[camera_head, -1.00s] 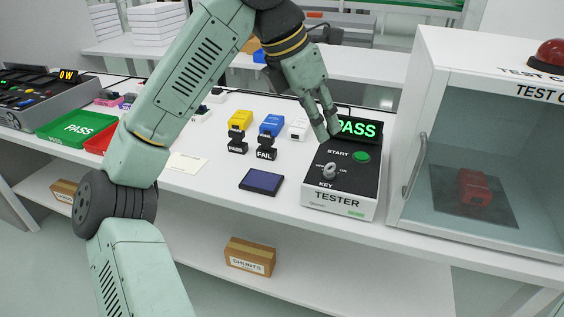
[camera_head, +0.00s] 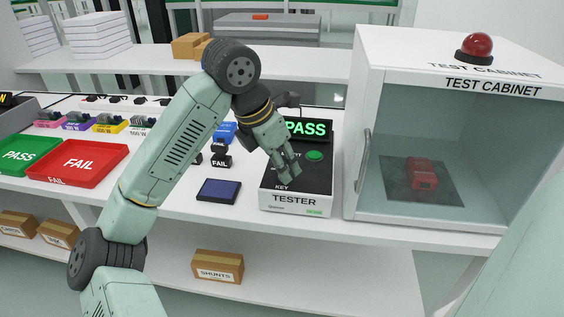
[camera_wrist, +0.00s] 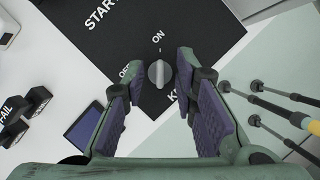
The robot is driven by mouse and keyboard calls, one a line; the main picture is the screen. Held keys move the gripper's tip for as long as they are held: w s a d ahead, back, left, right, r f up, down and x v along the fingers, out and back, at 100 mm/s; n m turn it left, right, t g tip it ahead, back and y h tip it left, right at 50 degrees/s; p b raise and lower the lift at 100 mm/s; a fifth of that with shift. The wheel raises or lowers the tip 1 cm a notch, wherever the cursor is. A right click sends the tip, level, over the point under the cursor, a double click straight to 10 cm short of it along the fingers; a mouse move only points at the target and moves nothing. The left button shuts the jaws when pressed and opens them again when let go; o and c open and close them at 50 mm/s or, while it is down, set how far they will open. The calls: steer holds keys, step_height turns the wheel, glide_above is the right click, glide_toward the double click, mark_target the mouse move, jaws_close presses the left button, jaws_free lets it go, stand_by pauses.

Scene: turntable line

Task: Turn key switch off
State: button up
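The black tester (camera_head: 322,185) stands on the bench with a lit green PASS display (camera_head: 307,129) and a green START button (camera_head: 314,155). In the wrist view the key switch (camera_wrist: 159,74) is a small grey knob with OFF and ON marks on the tester's black face (camera_wrist: 205,30). Its grip appears to line up with the ON mark. My gripper (camera_head: 287,174) is just over the key switch and hides it in the head view. In the wrist view my gripper (camera_wrist: 154,80) is open, with a finger on each side of the knob. I cannot tell whether they touch it.
The test cabinet (camera_head: 353,120) stands right of the tester, with a red unit (camera_head: 422,172) inside and a red lamp (camera_head: 476,46) on top. A dark blue pad (camera_head: 219,190) and a FAIL stamp (camera_head: 221,158) lie left. Red (camera_head: 100,180) and green trays are farther left.

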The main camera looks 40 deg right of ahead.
steer(key=shift+c, duration=0.2)
jaws_close()
stand_by(0.6)
steer(key=n+t+b, duration=0.1)
steer(key=n+b, duration=0.1)
steer(key=n, duration=0.1)
steer(key=shift+f+b, duration=0.1)
steer(key=shift+b, duration=0.25)
steer(key=n+t+b, duration=0.1)
steer(key=n, duration=0.1)
steer(key=n+t+b, duration=0.1)
steer(key=n+b, duration=0.1)
steer(key=shift+s+y, duration=0.15)
steer(key=shift+y, duration=0.15)
steer(key=n+t+y+b, duration=0.1)
steer(key=n+b, duration=0.2)
steer(key=n, duration=0.2)
steer(key=shift+s+d, duration=0.1)
steer(key=shift+d, duration=0.05)
steer(key=n+y, duration=0.1)
steer(key=n, duration=0.1)
steer(key=n+t+y, duration=0.1)
steer(key=n, duration=0.1)
steer(key=shift+d+r+n+b, duration=0.2)
steer(key=shift+n+b, duration=0.1)
steer(key=shift+n, duration=0.1)
